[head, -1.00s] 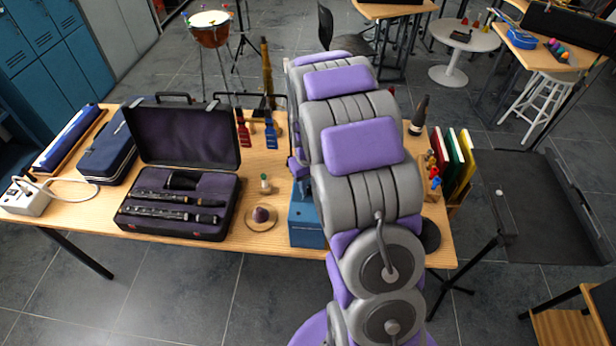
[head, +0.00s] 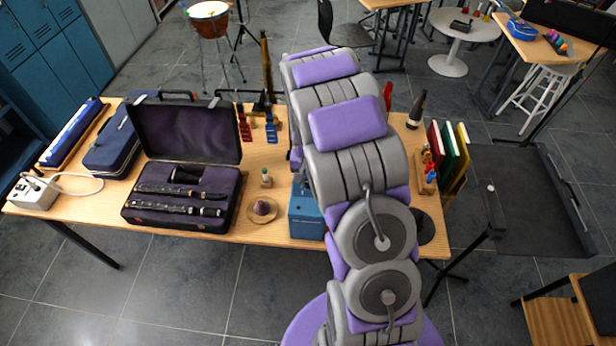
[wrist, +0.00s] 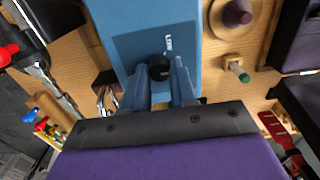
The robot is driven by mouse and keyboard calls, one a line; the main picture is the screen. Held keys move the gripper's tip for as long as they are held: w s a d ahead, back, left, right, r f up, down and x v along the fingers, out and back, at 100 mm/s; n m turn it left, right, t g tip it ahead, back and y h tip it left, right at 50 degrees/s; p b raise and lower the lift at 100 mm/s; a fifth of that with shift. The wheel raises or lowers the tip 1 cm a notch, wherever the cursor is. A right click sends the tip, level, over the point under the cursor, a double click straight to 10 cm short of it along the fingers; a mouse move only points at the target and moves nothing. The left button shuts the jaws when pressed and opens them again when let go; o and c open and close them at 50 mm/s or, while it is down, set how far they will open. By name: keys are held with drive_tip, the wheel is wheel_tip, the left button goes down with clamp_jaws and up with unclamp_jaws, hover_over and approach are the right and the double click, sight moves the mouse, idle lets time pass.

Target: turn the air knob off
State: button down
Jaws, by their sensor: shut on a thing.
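A blue box (head: 304,218) stands on the wooden table at its front edge, partly hidden by my arm in the head view. In the wrist view the box (wrist: 184,20) fills the upper middle and has a darker blue panel. A short black knob (wrist: 158,64) sits on that panel, beside small white lettering. My gripper (wrist: 160,67) has its two blue fingers on either side of the knob and is shut on it. The fingers cover part of the knob, and its pointer position cannot be told. My gripper is hidden behind my arm in the head view.
An open black instrument case (head: 182,208) and a brown cone-shaped object on a disc (head: 262,210) lie left of the box. A small green-tipped piece (wrist: 238,73) stands near it. Coloured books (head: 447,152) stand at the right. Bare table shows around the box's left side.

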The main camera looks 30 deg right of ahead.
sight(308, 182)
drive_tip(key=shift+s+f, duration=0.1)
drive_tip(key=shift+s, duration=0.05)
drive_tip(key=c, duration=0.9)
unclamp_jaws()
wheel_tip(308, 182, up, 18)
drive_tip(key=p, duration=0.2)
drive_tip(key=shift+f, duration=0.25)
drive_tip(key=s+a+r+n, duration=0.1)
drive_tip(key=s+a, duration=0.3)
drive_tip(key=s, duration=0.6)
drive_tip(key=s+a+r+n+g+b, duration=0.1)
drive_tip(key=s+a, duration=0.4)
drive_tip(key=s, duration=0.6)
drive_tip(key=s+a+r+n+b, duration=0.1)
drive_tip(key=s+a+r+n, duration=0.2)
drive_tip(key=s, duration=0.7)
drive_tip(key=shift+s+a+n+g, duration=0.4)
drive_tip(key=shift+a+n, duration=0.5)
drive_tip(key=shift+a, duration=0.35)
